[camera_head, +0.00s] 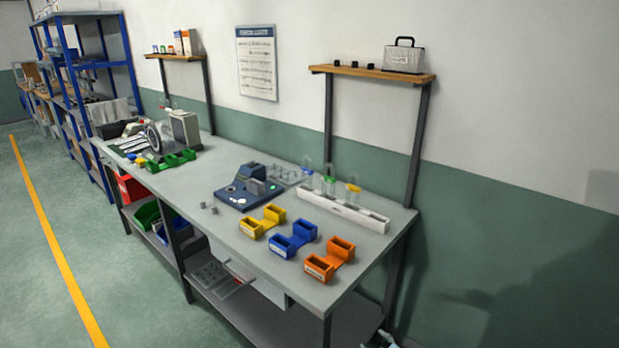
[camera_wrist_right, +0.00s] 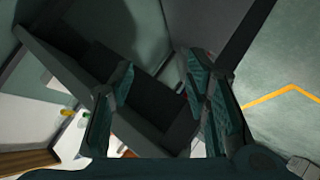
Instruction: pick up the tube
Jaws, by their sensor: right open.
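Clear upright tubes stand at a long white rack (camera_head: 372,220) on the right part of the bench in the head view. One tube (camera_head: 328,172) shows green at its base, and a yellow piece (camera_head: 353,188) is beside it. In the right wrist view my right gripper (camera_wrist_right: 161,85) is open, with its two dark fingers apart and a dark frame-like shape behind them. No tube is between the fingers. Small yellow and green bits (camera_wrist_right: 68,112) show far off at left, too small to identify. My left gripper is not in view.
On the grey bench (camera_head: 225,229) are yellow (camera_head: 262,221), blue (camera_head: 293,239) and orange (camera_head: 330,259) holders, and a blue device (camera_head: 240,193). A wooden shelf (camera_head: 345,71) on posts rises behind.

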